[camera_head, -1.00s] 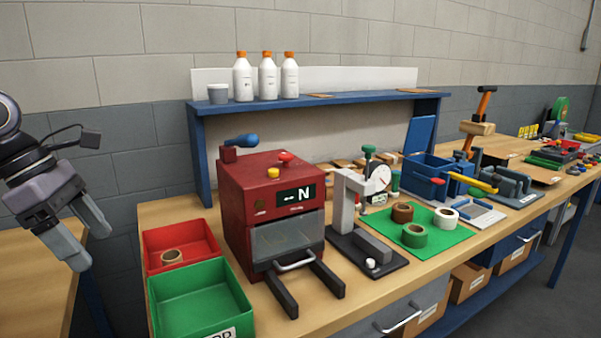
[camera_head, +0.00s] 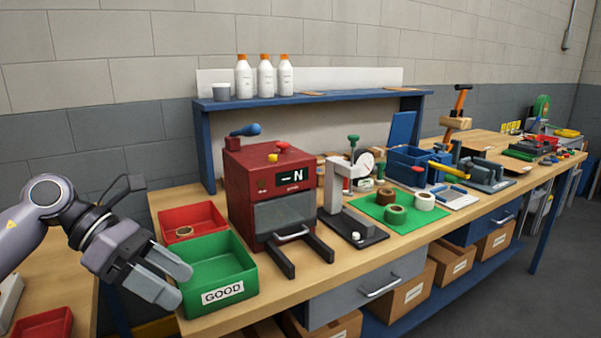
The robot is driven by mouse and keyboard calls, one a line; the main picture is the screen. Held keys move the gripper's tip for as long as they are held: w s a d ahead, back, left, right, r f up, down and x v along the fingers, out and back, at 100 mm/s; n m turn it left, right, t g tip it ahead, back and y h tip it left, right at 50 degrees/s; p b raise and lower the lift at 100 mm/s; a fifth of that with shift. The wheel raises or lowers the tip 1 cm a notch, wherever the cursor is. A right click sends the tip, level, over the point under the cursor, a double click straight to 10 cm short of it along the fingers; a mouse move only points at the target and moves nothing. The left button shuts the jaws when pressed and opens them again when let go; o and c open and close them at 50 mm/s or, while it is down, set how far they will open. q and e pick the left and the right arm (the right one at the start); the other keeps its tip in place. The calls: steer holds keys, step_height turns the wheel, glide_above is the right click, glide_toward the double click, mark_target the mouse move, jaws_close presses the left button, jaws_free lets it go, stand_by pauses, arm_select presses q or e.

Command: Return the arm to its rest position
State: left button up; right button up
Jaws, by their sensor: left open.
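My left gripper (camera_head: 168,276) is in the left of the head view, open and empty. Its fingers point right and overlap the left edge of the green bin (camera_head: 218,262) in the picture; I cannot tell the distance between them. The green bin has a label reading GOOD and looks empty. My left arm (camera_head: 60,205) comes in from the left edge. My right gripper is not in view.
A red bin (camera_head: 195,222) with a tan ring (camera_head: 185,232) inside stands behind the green bin. A red machine (camera_head: 262,190), a dial gauge stand (camera_head: 338,190) and a green mat (camera_head: 425,215) with several rings stand along the bench. Another wooden surface lies at left.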

arm_select(q)
steer(key=s+d+f+n+t+h+p, duration=0.1)
steer(key=s+d+f+n+t+h, duration=0.1)
steer(key=d+n+t+h, duration=0.7)
steer(key=s+a+f+n+t+y+p, duration=0.1)
steer(key=a+f+n+t+y, duration=0.45)
steer(key=n, duration=0.95)
steer(key=a+f+n+t+y+p, duration=0.1)
steer(key=f+n+t+y, duration=0.2)
steer(key=f+n+y, duration=0.9)
steer(key=s+a+f+n+g, duration=0.3)
steer(key=s+f+n+g, duration=0.3)
steer(key=s+f+n, duration=0.5)
steer(key=s+f, duration=0.2)
steer(key=s, duration=0.1)
steer(key=shift+s+a+n+g, duration=0.2)
steer(key=shift+n+g, duration=0.15)
steer(key=shift+n, duration=0.05)
